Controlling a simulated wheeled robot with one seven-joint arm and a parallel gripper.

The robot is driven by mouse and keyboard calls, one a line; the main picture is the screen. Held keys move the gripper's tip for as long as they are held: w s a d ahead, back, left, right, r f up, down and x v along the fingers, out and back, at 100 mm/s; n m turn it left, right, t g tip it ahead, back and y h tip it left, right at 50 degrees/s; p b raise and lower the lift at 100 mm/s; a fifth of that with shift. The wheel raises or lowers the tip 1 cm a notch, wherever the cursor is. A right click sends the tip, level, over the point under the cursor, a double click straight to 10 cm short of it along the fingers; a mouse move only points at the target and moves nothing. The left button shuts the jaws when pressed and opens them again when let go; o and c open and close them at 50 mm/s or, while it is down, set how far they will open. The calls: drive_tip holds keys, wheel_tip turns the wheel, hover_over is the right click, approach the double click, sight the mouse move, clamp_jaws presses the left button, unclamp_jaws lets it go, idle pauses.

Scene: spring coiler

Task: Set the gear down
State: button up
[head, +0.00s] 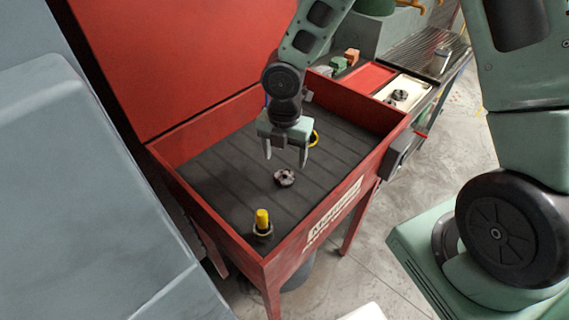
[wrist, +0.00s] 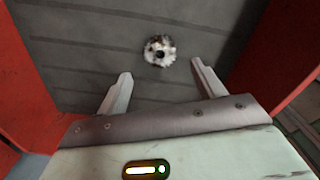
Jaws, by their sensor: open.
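My gripper (head: 286,158) is above the bin floor, behind and above the gear in the head view. Its two fingers are spread apart with nothing between them. The wrist view also shows my gripper (wrist: 160,68) open and empty, apart from the gear.
The red bin (head: 222,232) has raised walls and an upright lid at the back. A yellow-topped piece (head: 262,222) stands in its near corner. A yellow ring (head: 314,138) lies partly hidden behind my gripper. Another gear (head: 399,96) sits on a pale tray at the right.

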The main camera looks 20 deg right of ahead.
wheel_tip(320, 180, up, 5)
drive_tip(key=s+a+r+m, duration=0.3)
drive_tip(key=s+r+m, duration=0.3)
drive_tip(key=s+m, duration=0.3)
drive_tip(key=s+a+r+m, duration=0.3)
drive_tip(key=s+r+m, duration=0.2)
drive_tip(key=s+m, duration=0.5)
drive_tip(key=shift+s+a+r+y+p, duration=0.15)
drive_tip(key=shift+s+r+y+p, duration=0.2)
drive_tip(key=shift+s, duration=0.65)
idle(0.5)
